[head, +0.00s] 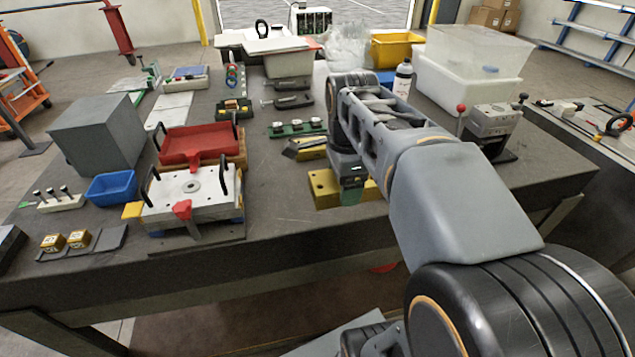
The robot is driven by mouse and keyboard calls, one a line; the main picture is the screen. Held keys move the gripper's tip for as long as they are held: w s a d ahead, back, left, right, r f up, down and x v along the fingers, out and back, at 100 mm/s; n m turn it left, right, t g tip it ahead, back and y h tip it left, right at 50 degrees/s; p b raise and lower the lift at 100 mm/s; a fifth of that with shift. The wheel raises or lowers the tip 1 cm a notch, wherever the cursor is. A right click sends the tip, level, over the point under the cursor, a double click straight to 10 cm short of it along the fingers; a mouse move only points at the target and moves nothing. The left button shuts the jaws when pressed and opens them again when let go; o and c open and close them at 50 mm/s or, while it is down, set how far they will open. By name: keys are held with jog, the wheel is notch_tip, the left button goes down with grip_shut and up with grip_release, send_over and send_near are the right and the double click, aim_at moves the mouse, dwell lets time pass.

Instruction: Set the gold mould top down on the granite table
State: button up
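A gold block with round holes (323,190) shows directly below the wrist of my arm, over the middle of the dark granite table (283,222). A smaller gold piece (313,153) shows just behind and left of the wrist. I cannot tell which gold piece is the mould top, or whether the lower block rests on the table or hangs just above it. My gripper (350,184) points down at the lower gold block; its fingertips are mostly hidden by the wrist, so its opening and any grip are unclear.
A silver mould plate with black handles (190,186) and a red tray (201,145) stand left. A blue bin (111,187) and grey box (98,134) are farther left. A grey clamping device (494,122) stands right. Bare table lies in front of the gold block.

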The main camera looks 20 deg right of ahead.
aim_at(331, 171)
jog(key=w+f, duration=0.2)
jog(key=w, duration=0.2)
jog(key=w+d+f, duration=0.1)
jog(key=w+f, duration=0.2)
jog(key=w, duration=0.1)
jog(key=w+d+f, duration=0.1)
jog(key=w+f, duration=0.2)
jog(key=w, duration=0.1)
jog(key=shift+f+p, duration=0.15)
jog(key=shift+p, duration=0.15)
jog(key=shift+w+f, duration=0.45)
jog(key=shift+f, duration=1.65)
jog(key=shift+f, duration=0.15)
jog(key=o, duration=1.5)
jog(key=shift+c, duration=0.2)
notch_tip(331, 171, up, 11)
jog(key=s+a+f+n+t, duration=0.1)
jog(key=s+a+f+n, duration=0.2)
jog(key=s+a+n, duration=0.2)
jog(key=s+a+f+n+t, duration=0.2)
jog(key=s+a+f+n, duration=0.1)
jog(key=s+n, duration=0.8)
jog(key=a+n, duration=0.1)
jog(key=n, duration=0.3)
jog(key=shift+a+f+p, duration=0.25)
jog(key=shift+a+p, duration=0.15)
